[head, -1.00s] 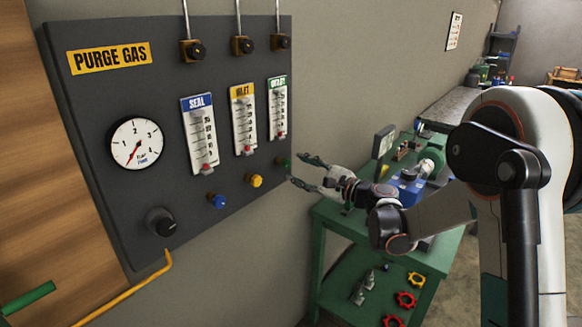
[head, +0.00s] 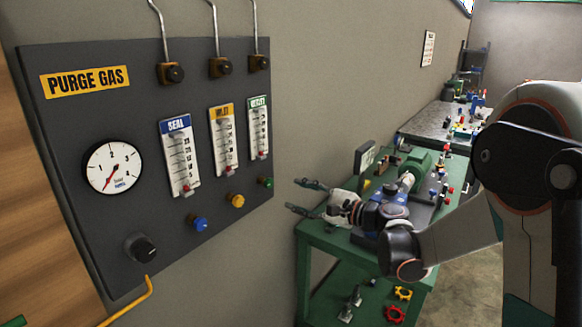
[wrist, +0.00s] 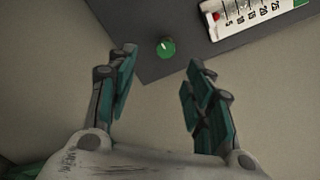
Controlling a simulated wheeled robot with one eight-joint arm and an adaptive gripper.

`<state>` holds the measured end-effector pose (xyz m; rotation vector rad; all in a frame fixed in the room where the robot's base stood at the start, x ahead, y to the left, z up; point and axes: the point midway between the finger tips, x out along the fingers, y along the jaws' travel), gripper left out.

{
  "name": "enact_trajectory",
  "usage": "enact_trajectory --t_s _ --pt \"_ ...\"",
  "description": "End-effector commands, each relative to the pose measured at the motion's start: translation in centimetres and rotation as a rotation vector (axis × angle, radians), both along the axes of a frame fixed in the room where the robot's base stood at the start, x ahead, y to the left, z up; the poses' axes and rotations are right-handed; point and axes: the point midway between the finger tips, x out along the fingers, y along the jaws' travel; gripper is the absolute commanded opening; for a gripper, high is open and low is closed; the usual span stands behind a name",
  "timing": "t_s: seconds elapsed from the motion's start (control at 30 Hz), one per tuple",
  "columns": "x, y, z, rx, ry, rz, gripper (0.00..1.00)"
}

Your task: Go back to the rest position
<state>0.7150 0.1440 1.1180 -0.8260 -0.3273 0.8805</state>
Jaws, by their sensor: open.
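My gripper (head: 304,197) is open and empty, its fingers pointing left toward the wall, to the right of the purge gas panel (head: 95,230) and apart from it. In the wrist view my gripper (wrist: 160,98) shows two spread fingers with nothing between them. The panel's green knob (head: 266,183) is the nearest knob to the fingers; it also shows in the wrist view (wrist: 166,48) beyond the fingertips. The yellow knob (head: 236,200) and blue knob (head: 199,223) sit further left on the panel.
A green table (head: 325,240) stands below and behind my gripper, with a green motor (head: 416,165) on top and red and yellow handwheels (head: 402,293) on its lower shelf. A grey bench (head: 428,122) is further back. Bare wall lies between panel and table.

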Motion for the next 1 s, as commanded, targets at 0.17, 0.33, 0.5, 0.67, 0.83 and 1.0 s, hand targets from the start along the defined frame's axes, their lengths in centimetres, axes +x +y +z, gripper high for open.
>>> enact_trajectory --t_s 0.17,0.33,0.5,0.67,0.83,1.0 --pt "-3.9 0.4 1.1 -0.244 -0.060 0.021 0.47" --pt "-8.2 -0.2 1.4 -0.499 -0.123 0.057 0.47" --pt "-13.0 -1.4 1.3 -0.749 -0.188 0.107 0.47" --pt "-17.6 -3.2 0.7 -0.984 -0.247 0.169 0.47" --pt "-22.5 -5.6 -0.2 -1.230 -0.309 0.251 0.47" --pt "-27.4 -8.5 -1.3 -1.471 -0.366 0.349 0.47"
